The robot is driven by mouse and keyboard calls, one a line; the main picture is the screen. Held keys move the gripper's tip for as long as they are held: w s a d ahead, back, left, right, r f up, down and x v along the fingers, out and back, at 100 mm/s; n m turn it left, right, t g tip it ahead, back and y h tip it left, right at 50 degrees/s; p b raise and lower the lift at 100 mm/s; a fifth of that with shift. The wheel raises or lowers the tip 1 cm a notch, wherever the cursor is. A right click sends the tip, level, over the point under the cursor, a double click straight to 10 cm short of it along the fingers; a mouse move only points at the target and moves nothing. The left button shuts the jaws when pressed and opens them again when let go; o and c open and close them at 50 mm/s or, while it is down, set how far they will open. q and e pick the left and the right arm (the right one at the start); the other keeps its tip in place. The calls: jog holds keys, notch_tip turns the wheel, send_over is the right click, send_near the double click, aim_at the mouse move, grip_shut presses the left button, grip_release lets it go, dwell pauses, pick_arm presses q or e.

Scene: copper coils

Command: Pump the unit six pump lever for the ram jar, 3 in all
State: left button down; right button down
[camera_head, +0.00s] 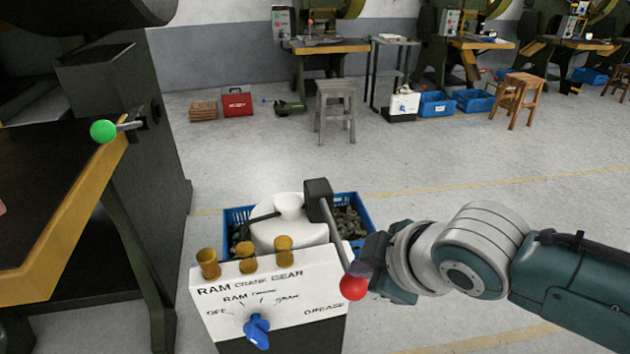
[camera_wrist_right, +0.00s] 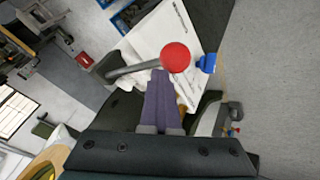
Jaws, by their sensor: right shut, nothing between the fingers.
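The pump unit is a white box (camera_head: 290,318) with RAM, CRANK and GEAR lettering, a blue selector knob (camera_head: 257,331) and several brass cups (camera_head: 247,256) on top. Its pump lever (camera_head: 334,238) slopes down from a dark block (camera_head: 317,196) to a red ball (camera_head: 353,288). A white jar (camera_head: 290,230) stands behind the cups. My right gripper (camera_head: 366,262) is shut and empty, right beside the red ball. In the right wrist view the shut fingers (camera_wrist_right: 163,92) point at the red ball (camera_wrist_right: 175,57); contact is unclear. My left gripper is out of view.
A blue crate (camera_head: 358,212) of dark parts stands behind the unit. A dark press with a yellow-edged table (camera_head: 75,220) and green-ball lever (camera_head: 104,131) is at the left. A stool (camera_head: 336,105) and blue bins (camera_head: 436,104) stand farther back.

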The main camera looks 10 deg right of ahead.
jog(key=shift+w+r+p, duration=0.2)
jog(key=shift+r+p, duration=2.85)
jog(key=shift+r, duration=0.2)
jog(key=shift+w, duration=0.1)
jog(key=r+p, duration=0.4)
jog(key=r, duration=0.1)
jog(key=shift+w+p, duration=0.3)
jog(key=shift+w, duration=0.05)
